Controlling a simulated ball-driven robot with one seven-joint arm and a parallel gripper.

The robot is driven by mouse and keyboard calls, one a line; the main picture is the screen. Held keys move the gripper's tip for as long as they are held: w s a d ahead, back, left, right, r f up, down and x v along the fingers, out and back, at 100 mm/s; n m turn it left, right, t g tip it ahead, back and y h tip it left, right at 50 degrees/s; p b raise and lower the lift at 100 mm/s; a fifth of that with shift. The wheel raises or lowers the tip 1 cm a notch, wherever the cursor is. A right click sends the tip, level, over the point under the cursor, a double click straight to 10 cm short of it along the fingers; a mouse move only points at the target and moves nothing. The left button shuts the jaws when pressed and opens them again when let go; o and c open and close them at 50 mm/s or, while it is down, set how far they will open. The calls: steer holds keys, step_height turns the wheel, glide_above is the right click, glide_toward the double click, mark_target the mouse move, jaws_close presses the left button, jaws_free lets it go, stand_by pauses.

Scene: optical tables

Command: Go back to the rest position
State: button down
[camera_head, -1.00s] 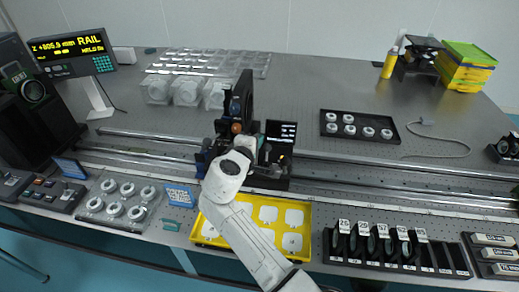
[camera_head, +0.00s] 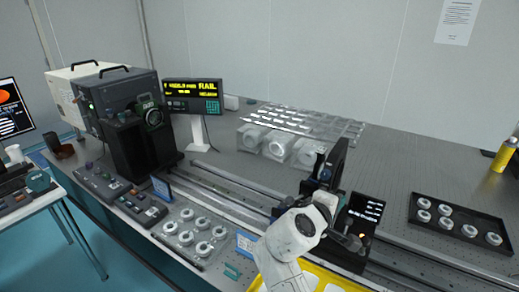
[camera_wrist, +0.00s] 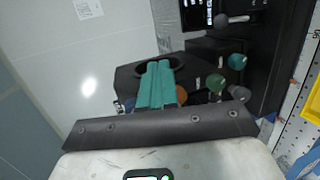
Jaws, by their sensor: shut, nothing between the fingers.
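My gripper (camera_wrist: 157,85) shows in the wrist view as two teal fingers held together, with nothing between them. They are in front of a black round-holed mount (camera_wrist: 128,82); I cannot tell whether they touch it. In the head view my white arm reaches up from the bottom edge to the black carriage (camera_head: 345,262) on the rail, and its wrist hides my fingertips. A tall black plate (camera_head: 337,165) stands upright on the carriage, just behind my wrist.
A metal rail (camera_head: 235,192) runs across the optical table. A black tray of white rings (camera_head: 459,243) lies right, a clear tray of rings (camera_head: 188,254) left, and a yellow tray (camera_head: 345,286) below my arm. Clear boxes (camera_head: 279,145) stand behind. Bare tabletop lies between boxes and black tray.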

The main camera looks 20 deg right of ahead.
steer(key=s+f+m+g+y, duration=0.1)
steer(key=s+f+y, duration=0.1)
steer(key=s+f, duration=0.4)
steer(key=s+a+f+m+g+y, duration=0.1)
steer(key=s+f+m+y, duration=0.1)
steer(key=s+f, duration=0.5)
steer(key=s+a+f+m+g+y, duration=0.1)
steer(key=s+f+m+g+y, duration=0.1)
steer(key=s+f+y, duration=0.2)
steer(key=shift+s+a+f, duration=0.1)
steer(key=shift+s+f, duration=0.45)
steer(key=shift+s, duration=0.35)
steer(key=shift+s+a+f, duration=0.1)
steer(key=shift+s+f, duration=0.5)
steer(key=shift+s, duration=0.35)
steer(key=shift+s+f, duration=0.55)
steer(key=shift+s, duration=0.35)
steer(key=s+a+f+m+g+y, duration=0.1)
steer(key=s+a+y, duration=0.3)
steer(key=s, duration=0.7)
steer(key=shift+s+a+f+m+g+y, duration=0.2)
steer(key=shift+a+f+m+g+y, duration=0.15)
steer(key=shift+a+f, duration=0.7)
steer(key=shift+a+r, duration=0.15)
